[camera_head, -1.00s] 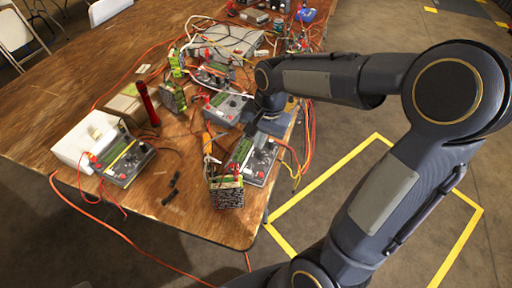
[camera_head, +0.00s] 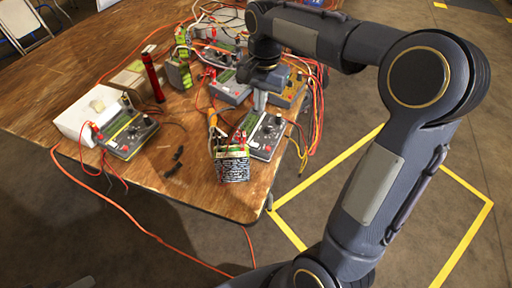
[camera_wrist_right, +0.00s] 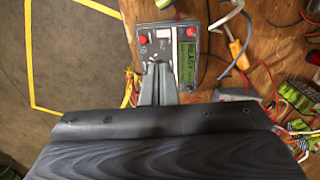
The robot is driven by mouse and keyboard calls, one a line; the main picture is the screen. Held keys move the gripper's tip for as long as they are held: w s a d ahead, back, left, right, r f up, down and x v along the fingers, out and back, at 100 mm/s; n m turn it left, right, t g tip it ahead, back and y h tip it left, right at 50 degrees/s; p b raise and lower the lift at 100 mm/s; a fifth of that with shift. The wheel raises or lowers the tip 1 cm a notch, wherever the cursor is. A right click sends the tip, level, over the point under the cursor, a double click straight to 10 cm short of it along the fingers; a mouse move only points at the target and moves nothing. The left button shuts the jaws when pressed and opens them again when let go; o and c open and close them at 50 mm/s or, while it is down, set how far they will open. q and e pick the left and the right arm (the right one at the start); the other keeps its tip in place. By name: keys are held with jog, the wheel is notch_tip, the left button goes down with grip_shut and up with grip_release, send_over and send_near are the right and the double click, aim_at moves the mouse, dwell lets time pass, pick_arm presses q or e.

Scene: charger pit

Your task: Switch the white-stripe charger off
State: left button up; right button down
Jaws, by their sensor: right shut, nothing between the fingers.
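The white-stripe charger (camera_head: 266,139) is a grey box near the table's right front edge. It also shows in the right wrist view (camera_wrist_right: 172,62), with a lit green display (camera_wrist_right: 187,50) that seems to read READY, and red knobs or plugs at its far side. My right gripper (camera_head: 260,107) is shut and empty, pointing down over the charger's far end. In the right wrist view its fingertips (camera_wrist_right: 158,67) overlap the charger's panel and hide part of it. I cannot tell whether they touch it. My left gripper is not in view.
A battery pack (camera_head: 232,165) stands by the charger's near side. A yellow-stripe charger (camera_head: 130,136) sits left beside a white box (camera_head: 88,115). Other chargers (camera_head: 229,88) and cables crowd the table behind. Bare wood (camera_head: 205,190) lies in front.

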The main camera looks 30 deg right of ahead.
aim_at(256, 144)
jog(key=shift+r, duration=0.1)
jog(key=f, duration=0.4)
jog(key=f+b, duration=0.1)
jog(key=f, duration=0.4)
jog(key=f+b, duration=0.1)
jog(key=f, duration=0.4)
jog(key=shift+w+a, duration=0.25)
jog(key=shift+w, duration=0.15)
